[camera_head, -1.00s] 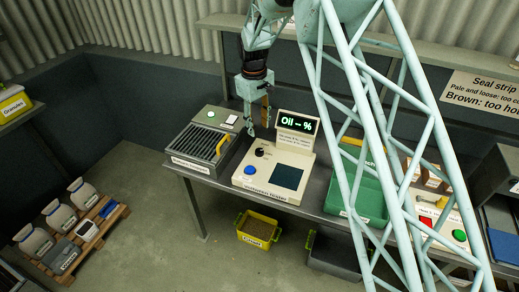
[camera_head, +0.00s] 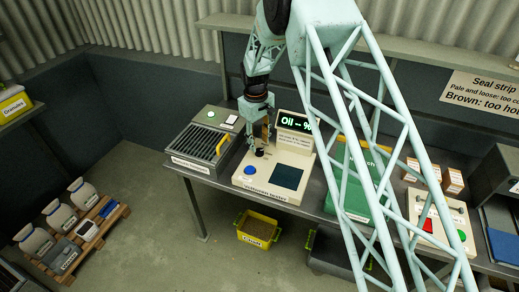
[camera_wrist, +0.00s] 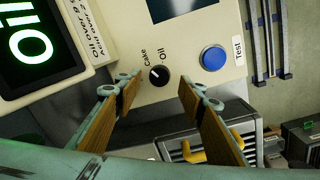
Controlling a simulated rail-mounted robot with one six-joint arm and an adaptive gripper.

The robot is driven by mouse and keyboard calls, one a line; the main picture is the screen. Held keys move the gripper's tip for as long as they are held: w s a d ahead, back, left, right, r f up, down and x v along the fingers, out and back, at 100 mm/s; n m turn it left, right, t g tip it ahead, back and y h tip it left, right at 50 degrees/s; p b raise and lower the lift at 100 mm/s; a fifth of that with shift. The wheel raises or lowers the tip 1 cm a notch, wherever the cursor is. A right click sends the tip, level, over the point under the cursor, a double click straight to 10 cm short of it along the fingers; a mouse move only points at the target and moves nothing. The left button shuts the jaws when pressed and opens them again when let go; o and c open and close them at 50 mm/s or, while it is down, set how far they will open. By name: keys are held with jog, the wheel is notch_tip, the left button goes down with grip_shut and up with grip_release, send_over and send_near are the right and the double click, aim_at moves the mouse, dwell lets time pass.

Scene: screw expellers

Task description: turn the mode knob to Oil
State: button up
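The tester (camera_head: 267,178) is a cream box on the bench, with a display (camera_head: 295,123) reading "Oil – %". Its black mode knob (camera_wrist: 159,76) sits in the wrist view between the fingers, with the labels "Cake" and "Oil" beside it. A small light mark shows on the knob; I cannot tell surely which label it points at. My gripper (camera_wrist: 158,92) is open, with a wood-coloured finger on each side of the knob and visible gaps. In the head view my gripper (camera_head: 262,143) is just above the knob, which is partly hidden.
A blue Test button (camera_wrist: 214,58) and a dark square panel (camera_head: 287,177) are on the tester's face. A grilled unit with a yellow handle (camera_head: 222,145) stands left of it. A green container (camera_head: 354,186) stands to the right, partly behind my arm.

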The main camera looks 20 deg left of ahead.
aim_at(260, 151)
jog(key=shift+w+f, duration=0.15)
jog(key=shift+f, duration=2.2)
jog(key=shift+c, duration=0.5)
jog(key=c, duration=0.7)
